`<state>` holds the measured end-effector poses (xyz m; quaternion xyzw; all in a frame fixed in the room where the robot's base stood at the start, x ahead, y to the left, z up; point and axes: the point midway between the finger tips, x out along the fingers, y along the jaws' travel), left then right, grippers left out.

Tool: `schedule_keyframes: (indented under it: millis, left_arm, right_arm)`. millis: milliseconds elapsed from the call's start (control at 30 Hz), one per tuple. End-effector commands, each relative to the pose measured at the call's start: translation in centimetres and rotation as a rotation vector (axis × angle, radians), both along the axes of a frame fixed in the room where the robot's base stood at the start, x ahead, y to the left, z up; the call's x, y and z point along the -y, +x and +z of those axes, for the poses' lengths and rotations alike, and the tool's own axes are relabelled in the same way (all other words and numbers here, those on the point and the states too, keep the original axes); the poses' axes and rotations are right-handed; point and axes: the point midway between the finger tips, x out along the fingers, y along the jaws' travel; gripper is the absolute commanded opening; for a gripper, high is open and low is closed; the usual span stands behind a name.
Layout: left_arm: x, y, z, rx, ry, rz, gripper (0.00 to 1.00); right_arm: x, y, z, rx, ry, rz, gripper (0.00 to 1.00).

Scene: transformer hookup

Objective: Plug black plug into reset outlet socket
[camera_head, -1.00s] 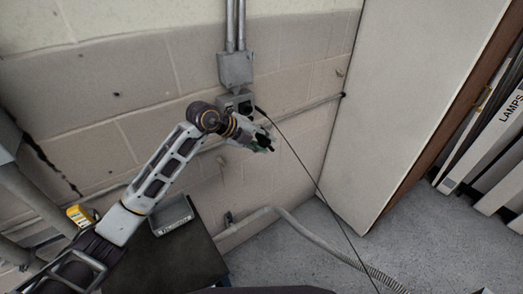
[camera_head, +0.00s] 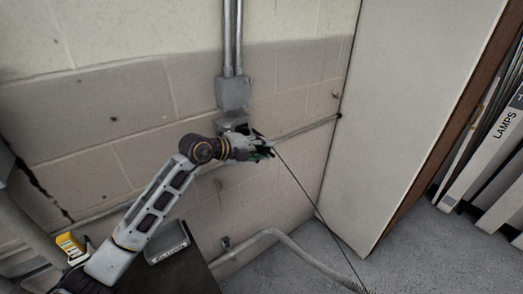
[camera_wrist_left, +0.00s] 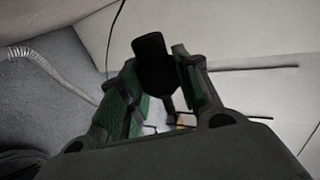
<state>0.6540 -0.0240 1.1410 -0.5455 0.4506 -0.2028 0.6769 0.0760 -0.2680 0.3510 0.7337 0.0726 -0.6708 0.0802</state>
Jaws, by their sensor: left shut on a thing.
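My left gripper (camera_head: 264,150) is in front of the wall, just right of and below the outlet (camera_head: 233,120), in the head view. The outlet's lower face is partly hidden by my wrist. In the left wrist view, the gripper (camera_wrist_left: 157,92) is shut on the black plug (camera_wrist_left: 150,47), which sits between green-lined fingers. The plug's prongs cannot be made out. A thin black cable (camera_head: 302,186) runs from beside the gripper down to the right. A gap between plug and outlet cannot be judged. My right gripper is not in view.
A grey junction box (camera_head: 233,93) with conduits sits above the outlet. A pipe (camera_head: 300,129) runs along the wall. A pale cabinet (camera_head: 395,110) stands to the right. A dark-topped stand (camera_head: 185,272) is lower left, and a hose (camera_head: 300,255) crosses the floor.

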Motion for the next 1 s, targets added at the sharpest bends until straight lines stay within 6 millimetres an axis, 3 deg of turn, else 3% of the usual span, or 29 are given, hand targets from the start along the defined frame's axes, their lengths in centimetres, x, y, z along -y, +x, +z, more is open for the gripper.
schedule_keyframes:
  millis: [733,1000]
  left_arm:
    - [0.0,0.0,0.2,0.005,-0.006,0.000,0.09]
    - [-0.9,1.3,0.0,0.005,-0.005,0.001,0.09]
  right_arm:
    - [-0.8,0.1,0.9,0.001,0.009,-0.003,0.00]
    - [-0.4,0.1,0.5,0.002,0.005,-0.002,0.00]
